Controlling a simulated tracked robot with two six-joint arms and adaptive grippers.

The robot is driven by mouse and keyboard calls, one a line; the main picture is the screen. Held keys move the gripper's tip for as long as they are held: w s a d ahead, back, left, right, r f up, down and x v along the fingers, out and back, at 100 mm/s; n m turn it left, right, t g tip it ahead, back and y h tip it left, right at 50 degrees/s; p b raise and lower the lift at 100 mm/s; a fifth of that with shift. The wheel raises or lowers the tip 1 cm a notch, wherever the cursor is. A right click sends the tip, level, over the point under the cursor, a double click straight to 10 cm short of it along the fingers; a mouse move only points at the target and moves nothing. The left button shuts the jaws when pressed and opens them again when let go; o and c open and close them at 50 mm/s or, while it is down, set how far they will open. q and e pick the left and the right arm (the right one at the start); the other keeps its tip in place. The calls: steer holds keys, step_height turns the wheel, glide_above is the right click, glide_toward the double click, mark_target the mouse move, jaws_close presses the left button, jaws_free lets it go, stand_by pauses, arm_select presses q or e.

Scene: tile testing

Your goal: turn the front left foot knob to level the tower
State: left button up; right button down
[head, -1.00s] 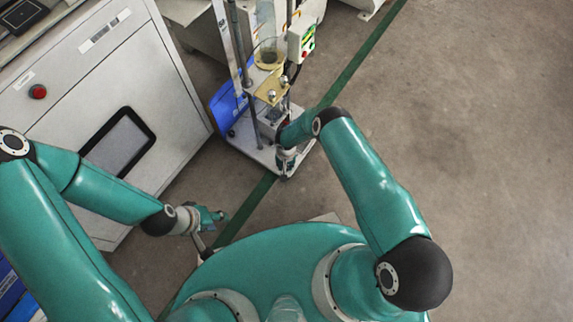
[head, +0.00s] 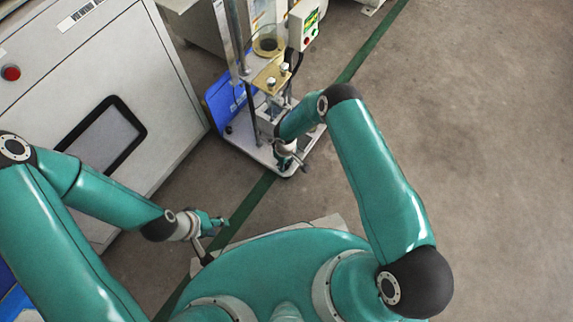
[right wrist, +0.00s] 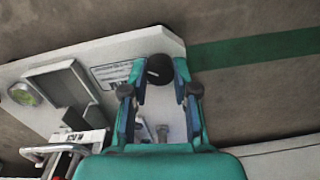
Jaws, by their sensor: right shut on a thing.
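The tower stands on a white base plate (head: 246,143) in the upper middle of the head view, with metal columns and a clear cylinder (head: 267,46). A black foot knob (right wrist: 160,68) sits at a corner of the base plate in the right wrist view. My right gripper (right wrist: 160,84) is shut on this knob, a finger on each side. In the head view my right gripper (head: 287,162) is at the plate's near corner and hides the knob. My left gripper (head: 217,222) hangs apart from the tower, too small to tell its opening.
A round green level (right wrist: 24,94) shows on the base plate in the right wrist view. A grey cabinet (head: 165,110) with a red button stands left of the tower. A control box (head: 304,24) hangs on the tower. The floor to the right is clear.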

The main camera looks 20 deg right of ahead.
steer(key=shift+w+d+n+b, duration=0.1)
steer(key=shift+n+b, duration=0.7)
steer(key=shift+n, duration=0.4)
steer(key=shift+r, duration=0.1)
steer(key=c, duration=0.9)
jaws_free()
step_height(320, 180, up, 12)
steer(key=shift+f, duration=0.1)
